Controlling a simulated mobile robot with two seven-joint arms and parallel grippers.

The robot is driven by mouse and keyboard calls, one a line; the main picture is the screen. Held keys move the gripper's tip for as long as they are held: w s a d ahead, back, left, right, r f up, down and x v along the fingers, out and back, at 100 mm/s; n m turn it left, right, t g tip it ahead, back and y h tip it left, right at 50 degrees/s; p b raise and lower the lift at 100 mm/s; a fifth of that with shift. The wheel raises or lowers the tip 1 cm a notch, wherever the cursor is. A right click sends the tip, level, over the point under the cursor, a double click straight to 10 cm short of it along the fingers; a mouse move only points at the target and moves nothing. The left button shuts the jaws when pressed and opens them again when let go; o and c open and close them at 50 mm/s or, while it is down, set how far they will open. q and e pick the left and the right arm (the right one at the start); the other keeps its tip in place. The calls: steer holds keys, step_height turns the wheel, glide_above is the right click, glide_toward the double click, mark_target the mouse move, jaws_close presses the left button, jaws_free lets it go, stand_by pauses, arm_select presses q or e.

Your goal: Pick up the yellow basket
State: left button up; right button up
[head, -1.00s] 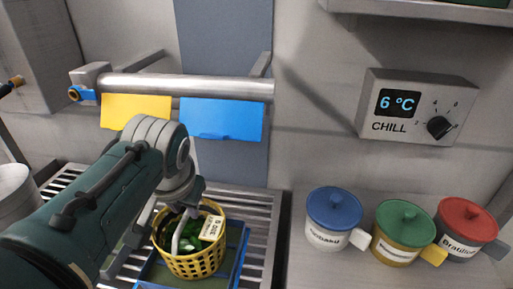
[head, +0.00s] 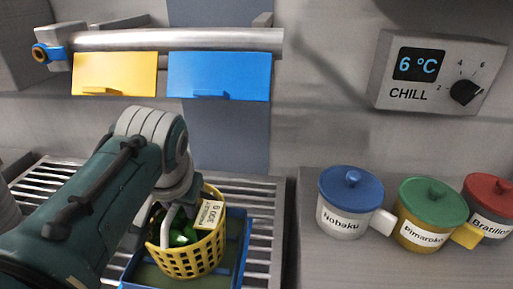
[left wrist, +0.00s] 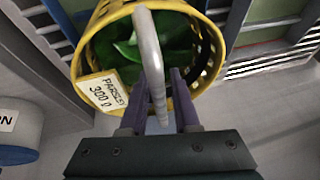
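The yellow basket (head: 190,262) is a round lattice basket holding green leaves. It stands in a blue tray (head: 241,252) on a slatted metal rack. It has a pale tag and a light grey handle. My left gripper (left wrist: 158,76) is over the basket; its two dark purple fingers straddle the handle (left wrist: 150,50) in the left wrist view. A gap shows beside the handle, so the fingers look open around it. In the left wrist view the basket (left wrist: 85,62) fills the top, its tag reading parsley. My right gripper is not in view.
Lidded pots with blue (head: 350,188), green (head: 432,202) and red (head: 492,192) lids stand on the counter at the right. A metal rail (head: 170,40) with yellow (head: 115,74) and blue (head: 220,76) flaps runs behind the basket. A chill control box (head: 440,75) is on the wall.

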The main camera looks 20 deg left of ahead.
arm_select(q)
jaws_close()
stand_by(1.3)
